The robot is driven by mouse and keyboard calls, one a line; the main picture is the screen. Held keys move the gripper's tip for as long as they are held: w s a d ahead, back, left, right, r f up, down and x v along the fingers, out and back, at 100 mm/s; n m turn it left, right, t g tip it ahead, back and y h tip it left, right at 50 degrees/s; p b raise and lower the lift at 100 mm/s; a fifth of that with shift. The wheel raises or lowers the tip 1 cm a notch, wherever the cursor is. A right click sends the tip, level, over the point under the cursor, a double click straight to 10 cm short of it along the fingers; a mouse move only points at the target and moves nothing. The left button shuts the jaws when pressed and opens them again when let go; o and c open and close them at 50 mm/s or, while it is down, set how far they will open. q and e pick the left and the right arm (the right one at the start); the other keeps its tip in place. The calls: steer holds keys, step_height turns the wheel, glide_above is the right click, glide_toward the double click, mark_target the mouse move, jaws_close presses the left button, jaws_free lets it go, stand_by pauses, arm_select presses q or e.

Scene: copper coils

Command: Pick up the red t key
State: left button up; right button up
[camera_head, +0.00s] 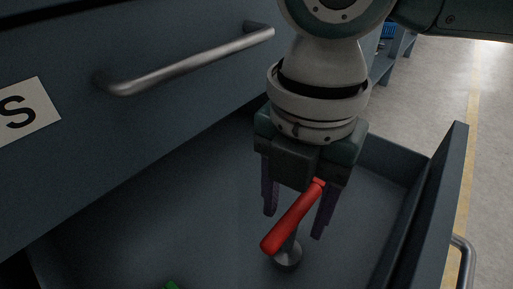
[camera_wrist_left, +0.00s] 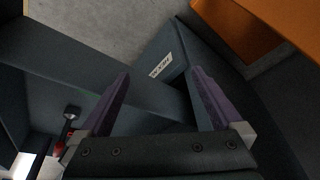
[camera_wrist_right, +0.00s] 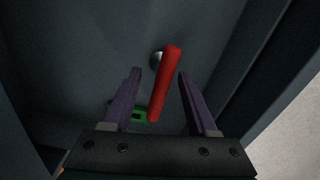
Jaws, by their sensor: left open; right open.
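The red t key (camera_head: 291,218) stands in the open drawer, its red bar handle on top of a grey metal shaft with a round grey end (camera_head: 287,256) at the drawer floor. My right gripper (camera_head: 295,226) is open above the drawer, pointing down, with its fingers on either side of the handle. In the right wrist view the red handle (camera_wrist_right: 166,85) lies between the two open fingers (camera_wrist_right: 158,75), apart from both. My left gripper (camera_wrist_left: 160,80) is open and empty, seen in the left wrist view, away from the key.
The grey drawer's side wall (camera_head: 436,195) rises to the right of my right gripper. A closed drawer front with a metal handle (camera_head: 190,65) is at the upper left. A green object (camera_wrist_right: 138,115) lies on the drawer floor. An orange surface (camera_wrist_left: 285,25) shows near my left gripper.

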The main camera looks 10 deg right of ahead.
mark_target(290, 236)
steer(key=f+b, duration=0.2)
steer(key=f, duration=0.1)
steer(key=f+b, duration=0.2)
steer(key=shift+s+a, duration=0.15)
steer(key=shift+s, duration=0.25)
steer(key=shift+r, duration=0.1)
steer(key=shift+w, duration=0.1)
steer(key=shift+c, duration=0.5)
steer(key=c, duration=0.8)
jaws_close()
